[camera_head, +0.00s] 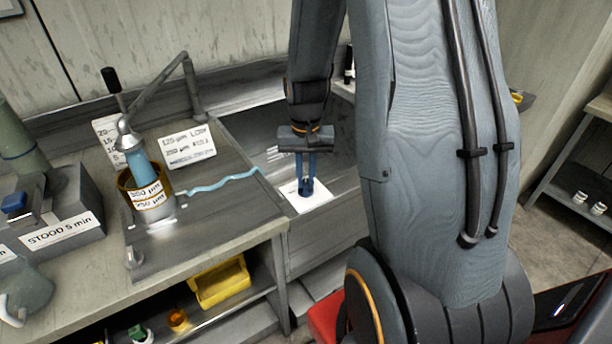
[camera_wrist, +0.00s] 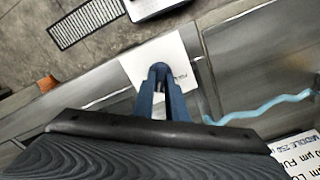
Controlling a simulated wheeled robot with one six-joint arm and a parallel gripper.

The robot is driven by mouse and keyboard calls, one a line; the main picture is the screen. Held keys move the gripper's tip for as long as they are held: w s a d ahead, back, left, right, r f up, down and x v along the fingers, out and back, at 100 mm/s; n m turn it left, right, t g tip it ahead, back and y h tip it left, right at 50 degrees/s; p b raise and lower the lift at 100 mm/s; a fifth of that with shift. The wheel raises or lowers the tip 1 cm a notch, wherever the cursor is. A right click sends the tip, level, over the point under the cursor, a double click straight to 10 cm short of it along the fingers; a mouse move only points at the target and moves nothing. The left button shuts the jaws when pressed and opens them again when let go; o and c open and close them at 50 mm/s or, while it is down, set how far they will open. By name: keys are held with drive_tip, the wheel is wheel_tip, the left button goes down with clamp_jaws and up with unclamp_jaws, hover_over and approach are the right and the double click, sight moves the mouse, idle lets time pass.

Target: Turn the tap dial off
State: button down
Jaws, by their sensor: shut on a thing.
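My gripper (camera_head: 305,190) reaches down at the sink beside the bench. In the wrist view its blue fingers (camera_wrist: 159,72) come together in front of a white card (camera_wrist: 165,60). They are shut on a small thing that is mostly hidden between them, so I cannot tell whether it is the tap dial. The card also shows in the head view (camera_head: 318,198). On the bench stands a grey tap (camera_head: 187,82) with a bent pipe. Blue water shows below its head, above a brown-rimmed sieve (camera_head: 150,197). A blue stream (camera_head: 222,183) runs from there toward the sink.
A white sign (camera_head: 187,146) stands behind the stream. A grey box labelled "STOOD 5 min" (camera_head: 55,236) is at the left. A small metal knob (camera_head: 133,257) sits near the bench's front edge. A yellow bin (camera_head: 219,283) is on the shelf below.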

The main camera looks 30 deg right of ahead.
sight(305, 183)
drive_tip(key=shift+m, duration=1.6)
drive_tip(key=c, duration=1.8)
unclamp_jaws()
drive_tip(key=shift+o, duration=0.2)
drive_tip(key=shift+r+b, duration=0.75)
drive_tip(key=shift+r, duration=3.2)
drive_tip(key=s+a+f+n+b, duration=0.1)
drive_tip(key=s+a+f+n, duration=0.1)
drive_tip(key=s+a+n, duration=0.2)
drive_tip(key=s+a+f+n+t+b, duration=0.1)
drive_tip(key=s+a+f+n+b, duration=0.1)
drive_tip(key=a+n, duration=0.3)
drive_tip(key=s+a, duration=0.1)
drive_tip(key=a, duration=0.2)
drive_tip(key=shift+s+a, duration=0.4)
